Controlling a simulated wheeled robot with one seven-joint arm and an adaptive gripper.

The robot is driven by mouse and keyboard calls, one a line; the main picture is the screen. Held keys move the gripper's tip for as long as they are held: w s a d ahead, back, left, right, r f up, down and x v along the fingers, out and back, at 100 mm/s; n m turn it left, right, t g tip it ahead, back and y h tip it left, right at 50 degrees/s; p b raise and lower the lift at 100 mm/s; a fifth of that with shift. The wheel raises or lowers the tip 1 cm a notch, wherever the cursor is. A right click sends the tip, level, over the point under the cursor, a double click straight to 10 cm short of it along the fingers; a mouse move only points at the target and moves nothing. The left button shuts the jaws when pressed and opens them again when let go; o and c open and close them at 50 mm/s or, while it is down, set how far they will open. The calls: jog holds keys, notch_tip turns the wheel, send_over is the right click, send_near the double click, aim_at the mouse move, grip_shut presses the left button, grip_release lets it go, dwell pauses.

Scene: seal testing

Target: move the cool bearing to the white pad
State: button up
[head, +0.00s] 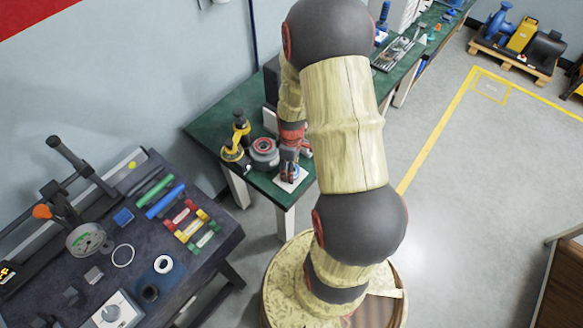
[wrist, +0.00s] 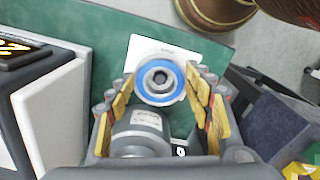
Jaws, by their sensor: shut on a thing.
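The bearing, a grey metal ring with a blue band (wrist: 160,82), sits between the fingertips of my gripper (wrist: 160,88) in the wrist view. My gripper is shut on it. The white pad (wrist: 146,48) lies behind the bearing in that view, on the green table. In the head view my gripper (head: 290,170) is right over the white pad (head: 283,185), near the table's front corner. The bearing is too small there to show whether it touches the pad.
A grey cylinder with a red ring (head: 264,149) and a yellow-and-black device (head: 235,146) stand left of my gripper on the green table (head: 212,122). In the wrist view, a labelled metal cylinder (wrist: 138,133) is close to the fingers. A dark workbench with tools (head: 205,262) stands farther left.

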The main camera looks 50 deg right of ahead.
jog(key=shift+f, duration=0.1)
jog(key=o, duration=1.5)
notch_tip(320, 180, up, 8)
jog(key=p, duration=0.6)
